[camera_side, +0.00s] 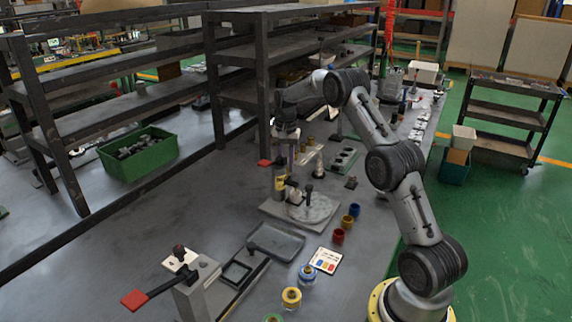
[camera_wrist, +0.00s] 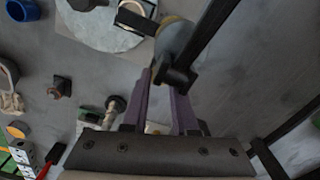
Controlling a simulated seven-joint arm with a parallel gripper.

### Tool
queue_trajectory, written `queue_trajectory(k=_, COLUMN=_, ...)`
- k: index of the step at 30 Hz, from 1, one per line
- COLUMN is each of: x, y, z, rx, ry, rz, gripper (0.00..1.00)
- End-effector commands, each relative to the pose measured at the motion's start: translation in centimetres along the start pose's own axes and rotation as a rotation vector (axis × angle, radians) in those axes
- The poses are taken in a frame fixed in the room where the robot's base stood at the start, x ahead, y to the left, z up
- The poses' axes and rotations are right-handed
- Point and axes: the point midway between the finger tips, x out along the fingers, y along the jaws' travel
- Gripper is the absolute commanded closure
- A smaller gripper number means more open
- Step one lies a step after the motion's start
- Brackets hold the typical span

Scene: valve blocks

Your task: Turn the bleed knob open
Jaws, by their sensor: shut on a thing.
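My gripper (camera_side: 286,152) points down over a valve stand on a grey base plate (camera_side: 268,211), well behind the front valve block. In the wrist view my gripper (camera_wrist: 168,76) has its two purple fingers closed in around a dark part (camera_wrist: 178,80) that joins a long black bar. The fingers hide much of what they hold, and I cannot tell if it is the bleed knob. A red-ended lever (camera_side: 264,163) sticks out left of the stand. The front valve block (camera_side: 196,287) carries a dark knob (camera_side: 180,250) and a red-ended lever (camera_side: 134,299); my gripper is far from it.
A round pale disc (camera_side: 312,209) lies on the plate beside the stand. A grey tray (camera_side: 276,241), a card (camera_side: 325,260) and several coloured rings stand in front. A green bin (camera_side: 138,153) and dark shelving are at the left. The bench at front left is largely clear.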

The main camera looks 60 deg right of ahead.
Motion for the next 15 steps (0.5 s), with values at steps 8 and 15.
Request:
queue_trajectory(k=8, x=-0.09, y=0.02, z=0.00, rx=-0.090, ry=0.000, rz=0.000, gripper=1.00)
queue_trajectory(k=15, x=-0.10, y=0.01, z=-0.01, rx=-0.088, ry=0.001, rz=0.000, gripper=0.68)
